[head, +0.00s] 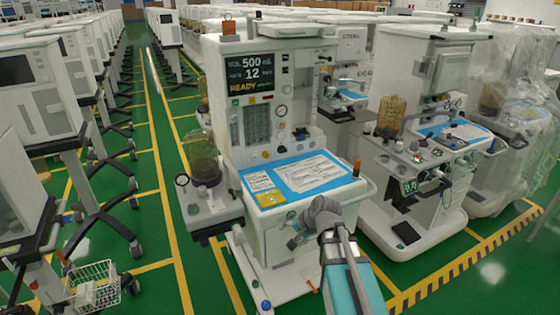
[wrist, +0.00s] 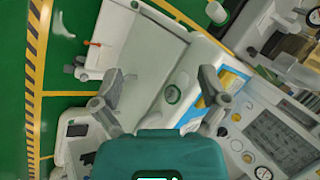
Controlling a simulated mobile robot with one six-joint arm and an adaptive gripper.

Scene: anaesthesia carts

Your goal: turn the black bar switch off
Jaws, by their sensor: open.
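The anaesthesia cart (head: 262,225) with the "READY" screen stands in front of me. My gripper (head: 308,222) is at its front face, below the blue worktop. In the wrist view my gripper (wrist: 162,76) is open, its two grey fingers apart with nothing held. Beyond and between the fingers a round green-ringed fitting (wrist: 172,94) shows on the white front face. I cannot make out a black bar on it, nor whether the fingers touch the face. In the head view the gripper hides part of this face.
The blue worktop (head: 328,184) carries papers and a yellow card (head: 260,181). A side shelf with a tinted canister (head: 201,160) juts out at left. A second cart (head: 423,65) stands close on the right. Green floor is clear left of the cart; a wire basket (head: 97,287) is at lower left.

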